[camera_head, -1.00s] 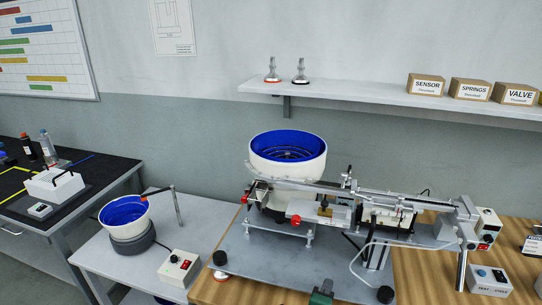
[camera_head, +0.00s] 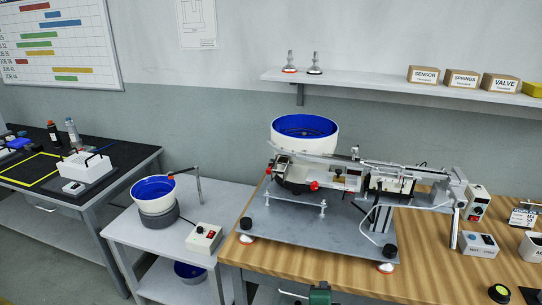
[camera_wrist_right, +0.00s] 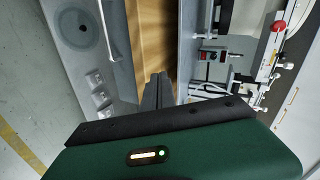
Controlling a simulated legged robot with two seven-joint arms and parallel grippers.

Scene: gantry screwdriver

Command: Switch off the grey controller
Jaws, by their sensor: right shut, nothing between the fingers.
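A light grey control box (camera_head: 205,237) with a dark knob and a red switch sits on the side table, right of the small blue bowl feeder. A second pale grey box (camera_head: 476,203) with a red control stands at the bench's right end. I cannot tell which is the named controller, nor read the switch positions. My right gripper (camera_head: 319,294), green and dark, is at the bench's front edge; its fingers (camera_wrist_right: 158,92) are shut and empty. My left gripper is out of view.
The large bowl feeder (camera_head: 305,137) and its rail assembly fill the wooden bench (camera_head: 421,262). A small grey box (camera_head: 478,244) stands at the right. The side table (camera_head: 135,231) carries the small blue bowl (camera_head: 153,189). Bare bench shows along the front.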

